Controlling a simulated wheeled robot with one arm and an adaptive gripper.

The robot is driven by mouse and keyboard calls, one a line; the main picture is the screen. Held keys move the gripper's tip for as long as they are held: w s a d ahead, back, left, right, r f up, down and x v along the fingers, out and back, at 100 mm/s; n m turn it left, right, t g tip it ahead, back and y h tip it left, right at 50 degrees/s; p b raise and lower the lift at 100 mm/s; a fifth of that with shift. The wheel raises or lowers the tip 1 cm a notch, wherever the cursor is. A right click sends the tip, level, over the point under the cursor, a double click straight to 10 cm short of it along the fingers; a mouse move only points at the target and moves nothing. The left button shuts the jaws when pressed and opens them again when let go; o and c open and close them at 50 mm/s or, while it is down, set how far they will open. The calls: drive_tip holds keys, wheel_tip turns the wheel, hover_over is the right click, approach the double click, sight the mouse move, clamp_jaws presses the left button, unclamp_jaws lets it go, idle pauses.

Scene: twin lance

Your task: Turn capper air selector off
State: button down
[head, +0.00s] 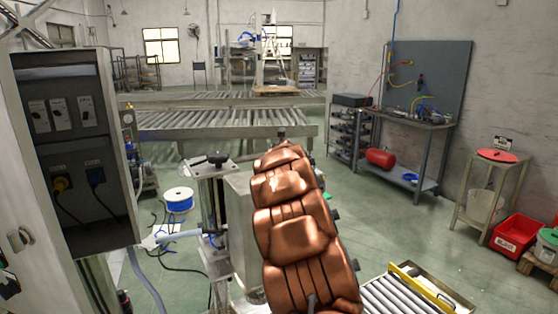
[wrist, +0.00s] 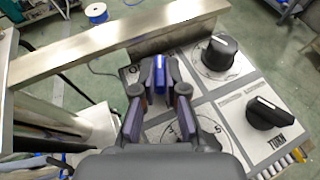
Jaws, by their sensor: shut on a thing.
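In the wrist view, my gripper (wrist: 159,88) is shut on a small dark selector knob with a blue strip (wrist: 159,68). The knob sits at the upper left of a light grey control panel (wrist: 198,106), and its strip points roughly up the picture. My fingers hide the knob's sides and most of the marks around it, so I cannot read its setting or name. In the head view my copper-coloured arm covers the middle, and neither my gripper nor the panel can be made out.
Two larger black knobs, one at the top (wrist: 222,50) and one at the right (wrist: 268,112), stand close to my gripper. A metal rail (wrist: 110,45) crosses behind the panel. In the head view, a grey cabinet (head: 22,165) stands left and a roller conveyor (head: 220,122) lies behind.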

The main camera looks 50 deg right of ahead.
drive_tip(key=c, duration=1.2)
unclamp_jaws()
drive_tip(key=shift+s+a+r, duration=0.35)
drive_tip(key=shift+s+a, duration=0.05)
drive_tip(key=shift+v, duration=5.35)
drive_tip(key=shift+f, duration=0.1)
